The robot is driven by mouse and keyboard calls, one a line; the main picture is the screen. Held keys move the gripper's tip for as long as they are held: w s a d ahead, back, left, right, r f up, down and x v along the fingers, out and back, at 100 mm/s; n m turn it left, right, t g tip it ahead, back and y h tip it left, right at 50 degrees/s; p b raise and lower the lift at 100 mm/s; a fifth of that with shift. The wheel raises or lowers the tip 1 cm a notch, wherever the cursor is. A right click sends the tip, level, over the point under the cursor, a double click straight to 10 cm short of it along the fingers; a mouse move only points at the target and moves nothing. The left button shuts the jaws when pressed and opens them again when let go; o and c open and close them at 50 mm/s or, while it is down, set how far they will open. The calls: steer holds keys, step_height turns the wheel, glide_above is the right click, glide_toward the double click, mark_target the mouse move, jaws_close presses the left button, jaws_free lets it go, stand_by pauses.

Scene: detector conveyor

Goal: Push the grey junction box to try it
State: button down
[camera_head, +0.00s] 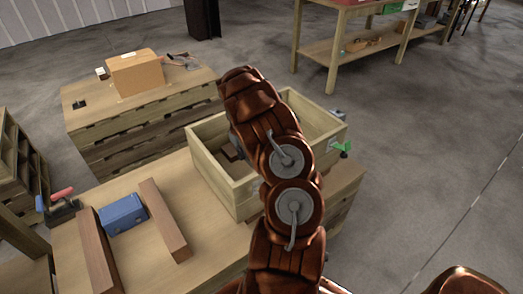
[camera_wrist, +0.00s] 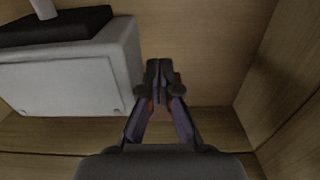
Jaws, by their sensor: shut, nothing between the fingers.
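The grey junction box (camera_wrist: 62,80) lies at the left of the wrist view, inside a wooden crate (camera_head: 238,197). A black part with a pale round stub lies against its upper edge. My gripper (camera_wrist: 160,72) is shut and empty, pointing down into the crate, just right of the box's right side. A small gap seems to show between fingers and box, but I cannot tell whether they touch. In the head view my arm hides the gripper and the junction box.
Crate walls stand close below and right of the gripper in the wrist view. A blue box (camera_head: 123,214) lies between two wooden bars on the table. A cardboard box (camera_head: 136,73) sits on a pallet stack behind.

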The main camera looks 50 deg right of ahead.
steer(key=shift+s+d+r+b, duration=0.1)
steer(key=shift+s+d+b, duration=0.1)
steer(key=shift+d, duration=0.2)
steer(key=shift+s+d+b, duration=0.1)
steer(key=shift+d+b, duration=0.05)
steer(key=shift+d, duration=0.25)
stand_by(2.0)
steer(key=shift+a, duration=0.2)
steer(key=shift+w+a, duration=0.25)
steer(key=shift+a, duration=0.35)
steer(key=shift+w+a, duration=0.25)
steer(key=shift+a, duration=0.35)
step_height(320, 180, up, 10)
stand_by(0.6)
stand_by(0.4)
